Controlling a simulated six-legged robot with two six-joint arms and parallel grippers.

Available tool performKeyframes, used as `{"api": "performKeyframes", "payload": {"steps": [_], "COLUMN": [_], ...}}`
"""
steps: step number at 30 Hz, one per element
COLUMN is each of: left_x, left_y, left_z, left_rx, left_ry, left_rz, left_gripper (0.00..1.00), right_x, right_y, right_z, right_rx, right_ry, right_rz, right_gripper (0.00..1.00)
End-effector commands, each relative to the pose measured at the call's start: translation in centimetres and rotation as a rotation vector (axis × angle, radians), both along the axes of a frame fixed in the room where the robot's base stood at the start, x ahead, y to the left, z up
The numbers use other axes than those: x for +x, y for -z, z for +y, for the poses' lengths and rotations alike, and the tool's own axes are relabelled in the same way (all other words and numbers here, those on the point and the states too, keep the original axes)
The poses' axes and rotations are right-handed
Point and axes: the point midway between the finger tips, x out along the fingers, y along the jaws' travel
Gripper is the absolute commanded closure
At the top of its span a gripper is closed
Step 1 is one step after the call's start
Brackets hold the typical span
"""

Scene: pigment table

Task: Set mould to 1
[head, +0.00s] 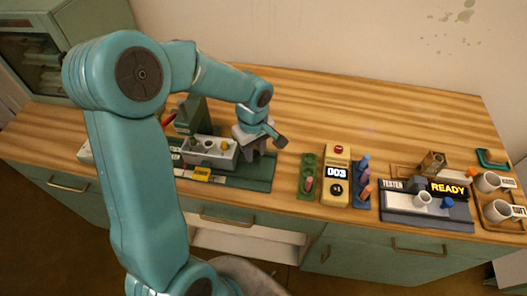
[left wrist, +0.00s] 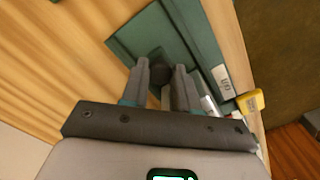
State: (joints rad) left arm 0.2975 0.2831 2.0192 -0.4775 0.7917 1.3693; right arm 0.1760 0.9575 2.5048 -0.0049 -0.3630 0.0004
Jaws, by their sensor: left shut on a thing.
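A green press-like unit stands on a dark green base plate (head: 258,184) at the table's left middle. On it is a light grey block (head: 225,160) holding small round pieces, with a yellow tag (head: 202,175) at its front. My left gripper (head: 257,150) points down at the right end of this unit. In the left wrist view its two fingers (left wrist: 161,92) are closed around a dark round knob (left wrist: 160,58) above the green plate. I cannot read which mould setting is selected.
To the right stand a green holder (head: 306,185), a yellow counter box (head: 336,177) reading 003, and a rack of coloured pegs (head: 362,184). The table's back is clear.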

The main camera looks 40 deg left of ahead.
Motion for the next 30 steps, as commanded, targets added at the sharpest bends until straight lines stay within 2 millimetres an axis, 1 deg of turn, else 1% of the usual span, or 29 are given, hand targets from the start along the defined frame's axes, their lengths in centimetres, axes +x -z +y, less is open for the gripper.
{"api": "performKeyframes", "payload": {"steps": [5,6,7,8,16,20,23,30], "left_x": [0.0,0.0,0.0,0.0,0.0,0.1,0.2,0.2], "left_y": [0.1,0.1,0.1,0.1,0.0,-1.1,-3.0,-9.5], "left_z": [0.0,0.0,0.0,0.0,0.0,0.0,0.0,-0.1], "left_rx": [0.0,0.0,0.0,0.0,0.001,0.003,0.002,0.002], "left_ry": [0.002,0.002,0.002,0.002,0.001,0.0,0.001,0.001], "left_rz": [0.001,0.001,0.001,0.001,0.001,-0.004,-0.007,-0.007], "left_gripper": [1.0,0.58,0.48,0.46,0.46,0.46,0.46,0.46], "right_x": [0.0,0.0,0.0,0.0,0.0,0.0,0.0,0.0], "right_y": [0.0,0.0,0.0,0.0,0.0,0.0,0.2,0.3], "right_z": [0.0,0.0,0.0,0.0,0.0,0.0,0.0,0.0], "right_rx": [0.0,0.0,0.0,0.0,0.0,0.0,0.0,0.0], "right_ry": [0.0,0.0,0.0,0.0,0.0,0.0,0.0,0.0], "right_rz": [0.0,0.0,0.0,0.0,0.0,0.0,0.0,0.0], "right_gripper": [0.53,0.53,0.53,0.53,0.53,0.53,0.53,0.53]}}
